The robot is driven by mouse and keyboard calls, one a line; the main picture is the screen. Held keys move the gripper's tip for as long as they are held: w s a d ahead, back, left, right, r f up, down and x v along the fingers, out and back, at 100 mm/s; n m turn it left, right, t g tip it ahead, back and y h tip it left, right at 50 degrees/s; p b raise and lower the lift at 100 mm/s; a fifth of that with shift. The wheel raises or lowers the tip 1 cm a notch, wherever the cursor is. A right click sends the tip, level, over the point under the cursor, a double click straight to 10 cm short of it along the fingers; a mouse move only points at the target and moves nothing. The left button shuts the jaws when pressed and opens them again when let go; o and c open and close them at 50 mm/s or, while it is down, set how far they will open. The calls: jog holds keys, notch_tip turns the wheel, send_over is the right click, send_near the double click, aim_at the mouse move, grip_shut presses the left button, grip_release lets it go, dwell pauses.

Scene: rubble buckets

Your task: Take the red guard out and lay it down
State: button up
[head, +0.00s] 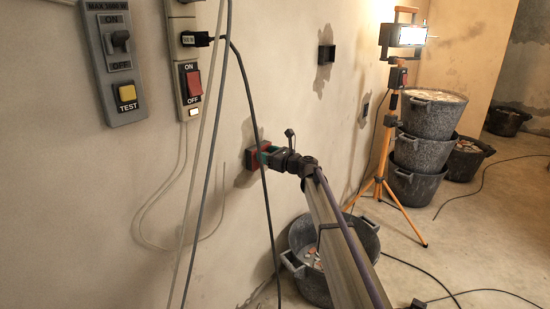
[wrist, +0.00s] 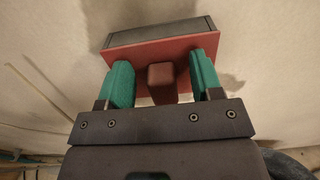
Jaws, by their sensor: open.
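The red guard (wrist: 150,53) is a flat plate with a stubby red grip block (wrist: 161,78) sticking out of it. It sits at the front of a dark grey box (wrist: 160,33) on the wall. My gripper (wrist: 160,72) is open, with one green finger on each side of the grip block and a visible gap on both sides. The fingertips reach close to the plate; whether they touch it I cannot tell. In the head view the guard's red edge (head: 254,134) shows at the wall, partly hidden behind my gripper (head: 266,156).
A dark wall box (head: 327,54) is further along. Switch panels (head: 119,60) are on the left wall, with cables hanging, one crossing in front of my gripper. A rubble bucket (head: 300,262) stands below my arm. A lamp tripod (head: 381,160) and stacked buckets (head: 421,150) stand right.

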jog(key=c, duration=1.1)
